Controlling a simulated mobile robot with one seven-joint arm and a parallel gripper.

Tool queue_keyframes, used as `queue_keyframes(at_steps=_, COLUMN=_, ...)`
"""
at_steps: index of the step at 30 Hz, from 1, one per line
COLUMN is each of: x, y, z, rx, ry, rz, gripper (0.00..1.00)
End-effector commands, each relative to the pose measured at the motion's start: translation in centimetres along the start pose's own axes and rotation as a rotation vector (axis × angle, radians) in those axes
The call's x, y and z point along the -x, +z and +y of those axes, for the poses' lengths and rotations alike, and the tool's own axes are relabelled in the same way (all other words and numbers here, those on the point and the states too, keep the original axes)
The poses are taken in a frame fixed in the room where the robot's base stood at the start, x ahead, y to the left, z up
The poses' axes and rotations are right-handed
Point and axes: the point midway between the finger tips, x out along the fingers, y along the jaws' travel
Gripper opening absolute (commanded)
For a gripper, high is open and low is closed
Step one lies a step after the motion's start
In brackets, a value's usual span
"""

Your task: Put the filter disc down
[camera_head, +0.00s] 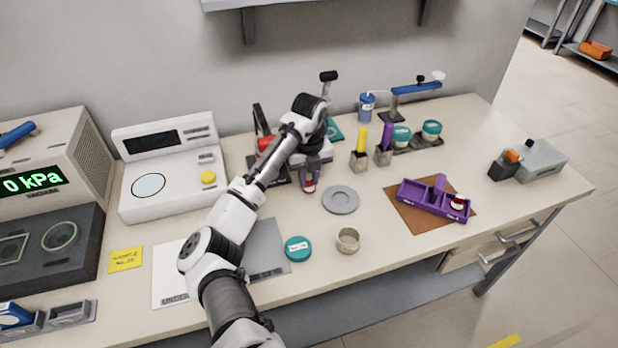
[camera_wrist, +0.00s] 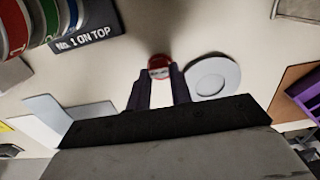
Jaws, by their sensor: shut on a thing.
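My gripper (camera_head: 310,180) is over the middle of the bench, its dark fingers pointing down. In the wrist view, my gripper (camera_wrist: 159,74) has its fingertips on either side of a small round red piece with a pale label band. I take this held piece to be the filter disc (camera_wrist: 159,63); it also shows below the fingers in the head view (camera_head: 310,188). It is close to the bench top, but I cannot tell whether it touches. A flat grey round dish (camera_head: 341,200) lies just right of it, also in the wrist view (camera_wrist: 214,76).
A purple tray (camera_head: 420,200) on a brown mat (camera_head: 397,216) holds a similar red-and-white piece. Yellow and purple upright tools stand behind right. A rack marked "1 ON TOP" (camera_wrist: 88,40) is close by.

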Motion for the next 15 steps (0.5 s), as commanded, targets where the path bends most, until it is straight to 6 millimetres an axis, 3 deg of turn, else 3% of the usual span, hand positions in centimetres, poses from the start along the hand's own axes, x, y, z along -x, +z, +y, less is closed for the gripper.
queue_keyframes(at_steps=3, x=-1.2, y=0.0, z=0.0, rx=0.000, ry=0.000, rz=0.000, gripper=0.00)
queue_keyframes(at_steps=13, x=-1.6, y=0.0, z=0.0, rx=-0.001, ry=0.000, rz=-0.001, gripper=0.00)
queue_keyframes(at_steps=14, x=-1.6, y=0.0, z=0.0, rx=-0.001, ry=0.000, rz=-0.001, gripper=0.22)
queue_keyframes(at_steps=15, x=-1.5, y=0.0, z=0.0, rx=-0.001, ry=0.000, rz=-0.001, gripper=0.28)
